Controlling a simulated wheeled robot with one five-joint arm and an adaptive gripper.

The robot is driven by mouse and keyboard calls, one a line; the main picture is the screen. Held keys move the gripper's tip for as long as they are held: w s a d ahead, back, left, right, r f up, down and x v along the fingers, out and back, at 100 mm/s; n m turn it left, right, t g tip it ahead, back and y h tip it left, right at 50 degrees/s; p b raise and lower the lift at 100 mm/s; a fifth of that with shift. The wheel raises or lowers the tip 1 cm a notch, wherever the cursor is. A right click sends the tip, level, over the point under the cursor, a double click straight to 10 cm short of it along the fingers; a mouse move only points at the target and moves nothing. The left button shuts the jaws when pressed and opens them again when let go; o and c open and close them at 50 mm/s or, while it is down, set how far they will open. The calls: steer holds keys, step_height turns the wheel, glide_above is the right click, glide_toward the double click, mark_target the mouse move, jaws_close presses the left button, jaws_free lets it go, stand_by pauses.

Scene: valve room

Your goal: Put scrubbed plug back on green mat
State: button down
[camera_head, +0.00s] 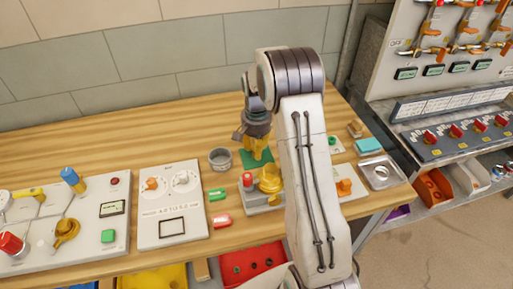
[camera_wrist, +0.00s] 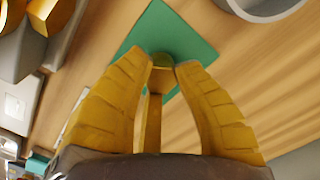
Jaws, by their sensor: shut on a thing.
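My gripper (camera_head: 257,152) points down over the green mat (camera_head: 249,164) on the wooden bench. In the wrist view its two yellow fingers (camera_wrist: 161,68) are shut on a small brass-coloured plug (camera_wrist: 162,60) with a dull olive round end. The plug is between the fingertips, in front of the green mat (camera_wrist: 185,35). I cannot tell whether the plug touches the mat or hangs just above it. In the head view I cannot make out the plug apart from the fingers.
A grey round cup (camera_head: 220,159) stands just left of the mat. A green cylinder (camera_head: 217,195) and a red one (camera_head: 222,220) lie nearer. A blue sponge (camera_head: 369,145) and metal tray (camera_head: 383,176) are right.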

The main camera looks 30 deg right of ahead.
stand_by(0.4)
steer(key=c, duration=1)
jaws_free()
steer(key=shift+r+p, duration=2.75)
steer(key=shift+r, duration=1.25)
